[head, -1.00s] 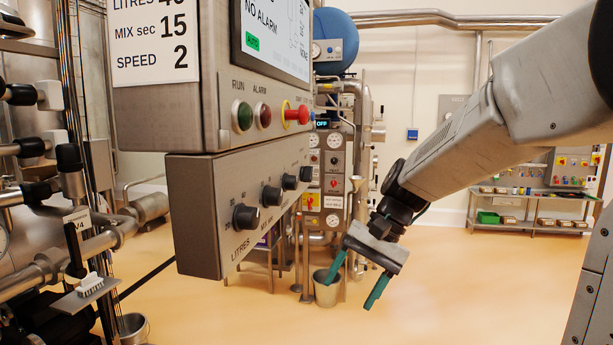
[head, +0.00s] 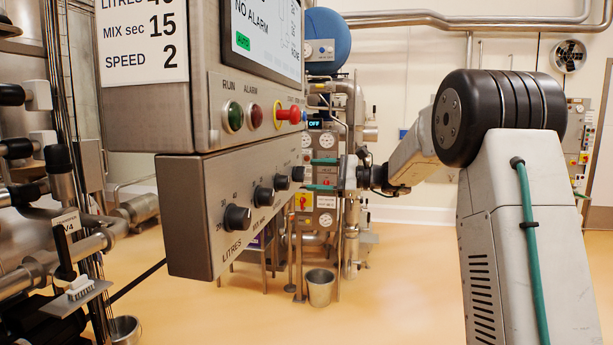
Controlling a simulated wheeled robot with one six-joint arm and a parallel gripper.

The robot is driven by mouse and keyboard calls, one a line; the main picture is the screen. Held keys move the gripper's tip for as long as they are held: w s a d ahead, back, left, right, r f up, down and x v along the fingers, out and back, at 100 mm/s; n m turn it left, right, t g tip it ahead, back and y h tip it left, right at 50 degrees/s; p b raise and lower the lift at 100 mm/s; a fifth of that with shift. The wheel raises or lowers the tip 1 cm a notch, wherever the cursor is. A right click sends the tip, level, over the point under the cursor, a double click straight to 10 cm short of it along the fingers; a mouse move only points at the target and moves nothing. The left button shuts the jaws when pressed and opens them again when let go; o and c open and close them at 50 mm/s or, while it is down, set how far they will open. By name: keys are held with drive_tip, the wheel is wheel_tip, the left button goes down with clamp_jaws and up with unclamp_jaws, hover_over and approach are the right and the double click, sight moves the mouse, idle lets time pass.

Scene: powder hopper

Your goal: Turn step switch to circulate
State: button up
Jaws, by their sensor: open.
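The grey control box (head: 190,225) hangs below the display panel at the left. Its slanted face carries a row of black knobs: a near one (head: 237,217) marked LITRES, two middle ones, and a far one (head: 298,173) at the box's far end. I cannot read which knob is the step switch, nor its positions. My gripper (head: 312,175) is open, with its two teal fingers pointing left at the far knob, one above the other. The fingertips are close to that knob; whether they are around it or touching it I cannot tell.
Above the knobs are a green RUN button (head: 235,117), a red ALARM light (head: 255,116) and a red stop button (head: 288,114) on a yellow ring. A metal bucket (head: 320,288) stands on the floor beneath. Pipework fills the left. The orange floor at the front is clear.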

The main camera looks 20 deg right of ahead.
sight(299, 174)
drive_tip(key=x, duration=0.3)
drive_tip(key=shift+w+a, duration=0.15)
drive_tip(key=shift+a, duration=0.05)
drive_tip(key=shift+c, duration=0.3)
drive_tip(key=c, duration=0.9)
